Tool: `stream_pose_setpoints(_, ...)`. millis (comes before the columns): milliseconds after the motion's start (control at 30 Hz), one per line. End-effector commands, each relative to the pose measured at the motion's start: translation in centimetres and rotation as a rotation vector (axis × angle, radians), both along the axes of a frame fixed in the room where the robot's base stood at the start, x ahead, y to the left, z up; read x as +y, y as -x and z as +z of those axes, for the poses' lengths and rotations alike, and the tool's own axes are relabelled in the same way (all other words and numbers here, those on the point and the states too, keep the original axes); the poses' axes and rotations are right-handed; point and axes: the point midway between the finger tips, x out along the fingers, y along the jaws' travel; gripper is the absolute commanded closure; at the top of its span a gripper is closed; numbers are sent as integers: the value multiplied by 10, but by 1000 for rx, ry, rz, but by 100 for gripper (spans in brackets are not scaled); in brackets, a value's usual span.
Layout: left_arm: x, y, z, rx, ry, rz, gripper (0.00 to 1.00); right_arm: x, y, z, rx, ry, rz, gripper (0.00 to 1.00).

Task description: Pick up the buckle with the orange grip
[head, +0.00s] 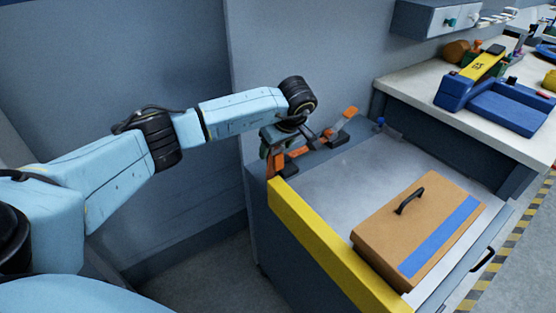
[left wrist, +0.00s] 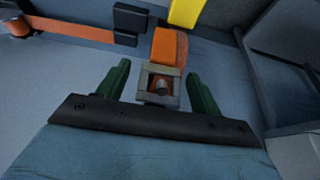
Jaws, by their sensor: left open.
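The buckle (left wrist: 160,84) is a grey metal piece with an orange grip (left wrist: 168,46) in the left wrist view. It lies between the two green fingers of my left gripper (left wrist: 158,71), with a gap on each side. The gripper is open. In the head view my left gripper (head: 275,147) is over the far left corner of the workbench, and orange parts (head: 277,164) show just below it. The gripper partly hides the buckle there. My right gripper is in neither view.
Another orange piece (head: 350,112) stands at the bench's back edge. An orange strap (left wrist: 72,29) shows in the left wrist view.

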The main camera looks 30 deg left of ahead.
Motion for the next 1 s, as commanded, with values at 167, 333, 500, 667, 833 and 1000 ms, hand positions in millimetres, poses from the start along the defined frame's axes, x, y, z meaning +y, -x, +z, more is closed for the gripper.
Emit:
stream_pose_setpoints(167,2,-2,-6,-2,2,0,35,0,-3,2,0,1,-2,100)
stream_pose_setpoints(333,2,-1,-5,-2,1,-1,38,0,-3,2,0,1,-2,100)
stream_pose_setpoints(500,2,-1,-5,-2,1,-1,61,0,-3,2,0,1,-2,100)
stream_pose_setpoints(667,2,-1,-5,-2,1,-1,82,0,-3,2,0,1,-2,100)
stream_pose_setpoints(833,2,-1,-5,-2,1,-1,83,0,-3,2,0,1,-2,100)
stream_pose_setpoints(1000,2,-2,-2,-3,1,-1,83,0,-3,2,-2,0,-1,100)
